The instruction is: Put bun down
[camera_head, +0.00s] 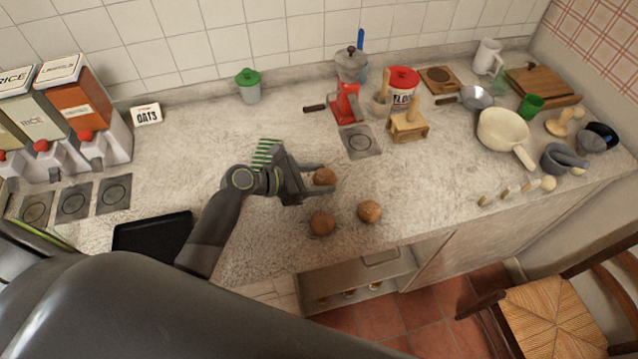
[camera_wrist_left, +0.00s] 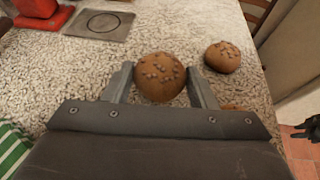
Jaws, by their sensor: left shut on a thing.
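My left gripper (camera_head: 318,180) is over the counter and shut on a round brown bun (camera_head: 325,176). In the left wrist view the held bun (camera_wrist_left: 160,77) sits between the two fingers, with dark bits on its top. I cannot tell whether it touches the counter. Two more buns lie on the counter towards its front edge: one (camera_head: 322,223) below the gripper and one (camera_head: 369,211) to the right. One loose bun (camera_wrist_left: 222,57) also shows in the left wrist view, right of the fingers.
The stone counter (camera_head: 440,185) is bare right of the buns. A green-striped cloth (camera_head: 266,152) lies behind my left wrist. A black tray (camera_head: 152,236) is at the left. A grey square plate (camera_head: 360,141) and red grinder (camera_head: 346,103) stand behind. A cream pan (camera_head: 503,131) is at the right.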

